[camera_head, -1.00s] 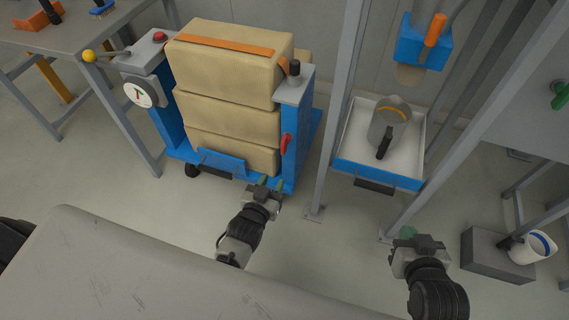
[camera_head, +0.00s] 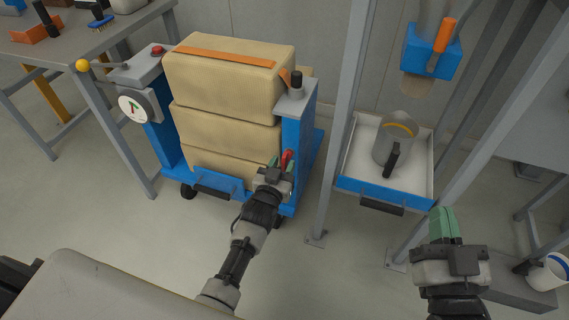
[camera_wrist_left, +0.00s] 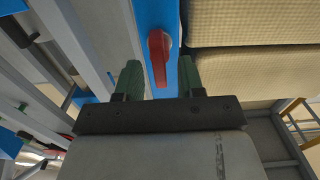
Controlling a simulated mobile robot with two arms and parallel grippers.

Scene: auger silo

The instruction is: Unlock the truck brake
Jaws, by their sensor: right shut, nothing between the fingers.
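The blue truck (camera_head: 205,186) carries a stack of tan sacks (camera_head: 225,77). Its red brake lever (camera_head: 287,160) sits on the right blue post, partly hidden by my left gripper in the head view. My left gripper (camera_head: 279,162) is open, its green fingertips close to the lever. In the left wrist view the red lever (camera_wrist_left: 159,58) shows between the two open fingers (camera_wrist_left: 160,78), just beyond the tips, and no grip is seen. My right gripper (camera_head: 443,224) is shut and empty, at the lower right, away from the truck.
A tray (camera_head: 345,188) with a grey scoop (camera_head: 391,147) stands right of the truck, behind a grey frame post (camera_head: 335,150). A blue dispenser (camera_head: 429,54) hangs above it. A workbench (camera_head: 85,60) stands at the left. A white bucket (camera_head: 546,271) is at the right.

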